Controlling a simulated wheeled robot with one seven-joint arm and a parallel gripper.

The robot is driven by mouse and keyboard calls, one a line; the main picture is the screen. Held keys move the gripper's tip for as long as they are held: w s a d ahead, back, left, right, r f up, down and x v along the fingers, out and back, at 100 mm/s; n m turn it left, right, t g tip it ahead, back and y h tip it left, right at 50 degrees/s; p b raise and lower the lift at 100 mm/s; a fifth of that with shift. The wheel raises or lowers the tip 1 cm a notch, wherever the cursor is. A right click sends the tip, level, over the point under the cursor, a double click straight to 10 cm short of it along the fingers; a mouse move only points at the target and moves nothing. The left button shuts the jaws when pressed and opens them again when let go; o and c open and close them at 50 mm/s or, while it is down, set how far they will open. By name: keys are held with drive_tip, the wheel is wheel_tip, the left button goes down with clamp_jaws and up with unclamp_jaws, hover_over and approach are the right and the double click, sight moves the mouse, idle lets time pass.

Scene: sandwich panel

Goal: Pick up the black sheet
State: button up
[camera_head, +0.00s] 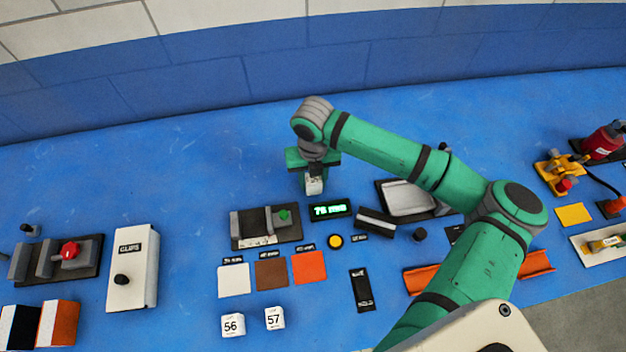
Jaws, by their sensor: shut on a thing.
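My gripper (313,181) hangs pointing down over the blue table behind the clamp fixture. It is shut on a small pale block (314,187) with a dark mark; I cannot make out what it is. A flat black rectangle (361,289) with small pale lettering lies at the front centre; I cannot tell whether it is the black sheet. The gripper is well behind it and to its left. White (234,281), brown (270,274) and orange (309,267) squares lie in a row to its left, with small black labels behind them.
A clamp fixture (266,227), a lit display (330,210) and a grey tray (408,198) stand near the gripper. Number cubes 56 (232,325) and 57 (274,318) sit in front. A white box (133,268) stands left. My arm hides part of the right side.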

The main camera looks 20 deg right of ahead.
drive_tip(key=shift+f, duration=0.25)
drive_tip(key=shift+f, duration=0.2)
drive_tip(key=o, duration=1.1)
drive_tip(key=shift+c, duration=0.2)
drive_tip(key=shift+r, duration=0.1)
